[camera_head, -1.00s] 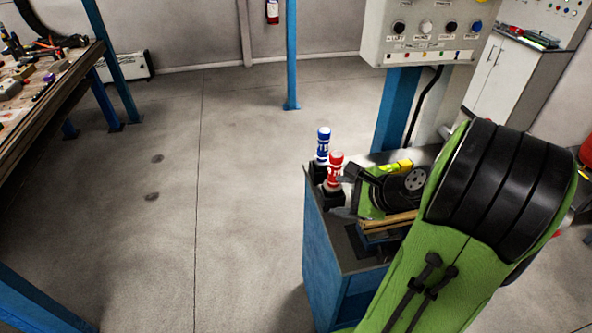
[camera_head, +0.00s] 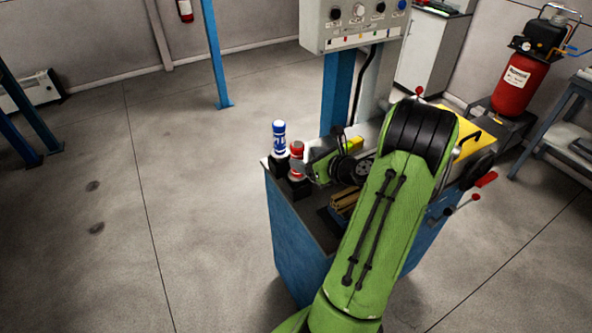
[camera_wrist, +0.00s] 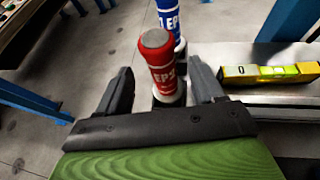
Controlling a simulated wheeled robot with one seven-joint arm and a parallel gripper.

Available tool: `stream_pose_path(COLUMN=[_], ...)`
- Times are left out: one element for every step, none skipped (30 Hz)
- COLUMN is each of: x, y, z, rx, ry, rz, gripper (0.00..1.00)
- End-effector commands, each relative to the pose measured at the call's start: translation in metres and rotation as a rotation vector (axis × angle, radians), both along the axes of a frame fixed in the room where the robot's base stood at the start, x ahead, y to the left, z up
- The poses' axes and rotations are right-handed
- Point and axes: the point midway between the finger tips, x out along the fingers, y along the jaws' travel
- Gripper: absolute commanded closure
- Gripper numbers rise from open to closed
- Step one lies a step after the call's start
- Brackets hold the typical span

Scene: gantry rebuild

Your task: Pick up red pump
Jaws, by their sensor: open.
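The red pump (camera_wrist: 160,62) stands upright with a dark base at the corner of the blue cabinet; the head view also shows it (camera_head: 297,151). In the wrist view it sits between the two dark fingers of my gripper (camera_wrist: 158,88), which are apart, with a gap on each side. The blue pump (camera_wrist: 171,18) stands just behind the red one and shows in the head view (camera_head: 279,137).
The blue cabinet (camera_head: 295,240) bears a yellow level (camera_wrist: 268,73) to the right of the pumps and some wooden strips (camera_head: 343,203). A grey control box (camera_head: 352,38) stands behind the cabinet.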

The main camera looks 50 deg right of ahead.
Motion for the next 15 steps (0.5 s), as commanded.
stream_pose_path(x=[0.007,0.01,0.014,0.017,0.021,0.028,0.033,0.039,0.047,0.051,0.055,0.059,0.061,0.062,0.063], y=[0.0,-0.001,-0.001,-0.001,-0.002,-0.003,-0.003,-0.004,-0.005,-0.006,-0.006,-0.007,-0.008,-0.008,-0.008], z=[-0.003,-0.004,-0.006,-0.007,-0.008,-0.01,-0.012,-0.014,-0.016,-0.019,-0.02,-0.022,-0.023,-0.023,-0.024], rx=[-0.001,-0.001,-0.001,0.0,-0.001,-0.003,-0.001,-0.002,-0.003,-0.003,-0.002,-0.002,-0.002,-0.003,-0.002], ry=[0.0,0.0,0.0,0.0,0.0,-0.001,0.0,0.0,-0.001,0.0,0.0,0.0,0.0,0.001,0.0], rz=[0.003,0.002,0.001,0.002,0.004,0.004,0.005,0.005,0.004,0.003,0.004,0.003,0.002,0.001,0.0], gripper=[0.32,0.32,0.32,0.32,0.32,0.32,0.32,0.32,0.32,0.32,0.32,0.32,0.32,0.32,0.32])
